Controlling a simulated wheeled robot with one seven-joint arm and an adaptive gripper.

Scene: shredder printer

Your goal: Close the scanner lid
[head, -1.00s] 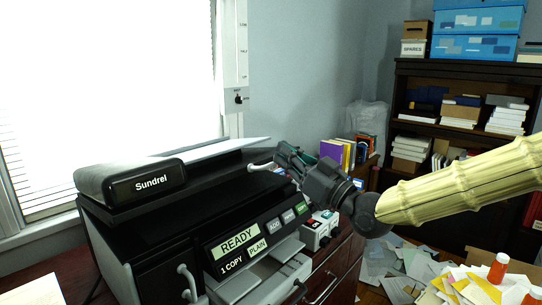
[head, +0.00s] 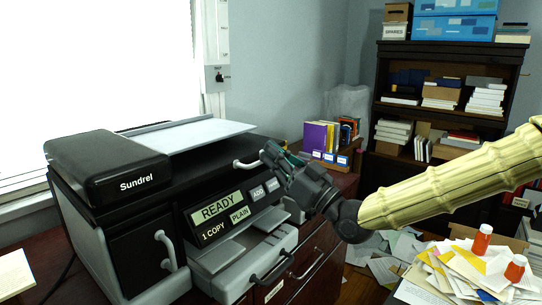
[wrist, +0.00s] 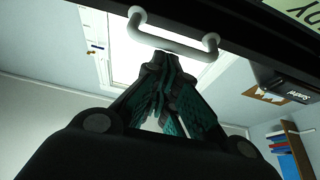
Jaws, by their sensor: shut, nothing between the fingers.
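The printer (head: 133,238), labelled Sundrel, stands at the left in the head view. Its black scanner lid (head: 195,160) lies across the top, and I cannot tell whether a gap is left under it. The lid's pale handle (head: 247,165) sticks out at the front right; it also shows in the wrist view (wrist: 172,40). My gripper (head: 270,152) is shut and empty, just right of the handle. In the wrist view its fingertips (wrist: 162,60) are close to the handle; contact cannot be told.
The READY panel (head: 217,208) and an output tray (head: 245,270) are below the lid. A white wall unit (head: 217,77) hangs behind. A bookcase (head: 450,115) stands at the back right. Loose papers (head: 465,272) and orange bottles (head: 482,240) lie at the lower right.

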